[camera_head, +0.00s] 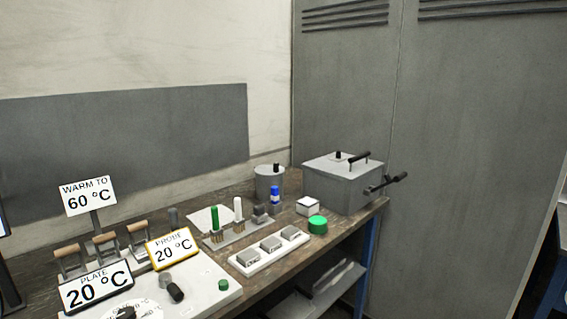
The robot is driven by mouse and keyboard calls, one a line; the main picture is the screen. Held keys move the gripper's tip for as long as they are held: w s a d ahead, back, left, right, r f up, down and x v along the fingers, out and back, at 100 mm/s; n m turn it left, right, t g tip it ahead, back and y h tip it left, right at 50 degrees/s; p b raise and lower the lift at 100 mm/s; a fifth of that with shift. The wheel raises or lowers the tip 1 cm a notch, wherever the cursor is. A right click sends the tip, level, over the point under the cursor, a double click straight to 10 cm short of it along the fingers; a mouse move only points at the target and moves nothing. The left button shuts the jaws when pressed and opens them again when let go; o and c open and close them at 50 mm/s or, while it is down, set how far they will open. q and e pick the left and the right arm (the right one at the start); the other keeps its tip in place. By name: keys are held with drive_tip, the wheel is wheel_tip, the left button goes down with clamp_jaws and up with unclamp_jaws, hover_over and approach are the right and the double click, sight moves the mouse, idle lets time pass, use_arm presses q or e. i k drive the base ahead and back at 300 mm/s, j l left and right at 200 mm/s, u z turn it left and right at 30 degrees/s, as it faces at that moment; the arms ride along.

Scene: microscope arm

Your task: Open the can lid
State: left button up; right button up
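A grey cylindrical can (269,184) stands at the back of the bench, near the wall. Its flat lid is on, and a small black knob (276,168) stands up from the top near the right side. The can looks upright and closed. Neither of my grippers shows in the head view.
Right of the can is a grey box (345,189) with black handles. In front are a blue-topped bottle (275,197), a white cube (307,207), a green round piece (318,225) and a white tray (262,265). Temperature signs (88,195) stand left. A tall grey cabinet (450,150) is behind.

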sight(267, 171)
drive_tip(key=i+l, duration=0.55)
drive_tip(key=l, duration=0.3)
drive_tip(key=i+l+u, duration=0.1)
drive_tip(key=i+l, duration=0.45)
drive_tip(key=l, duration=0.3)
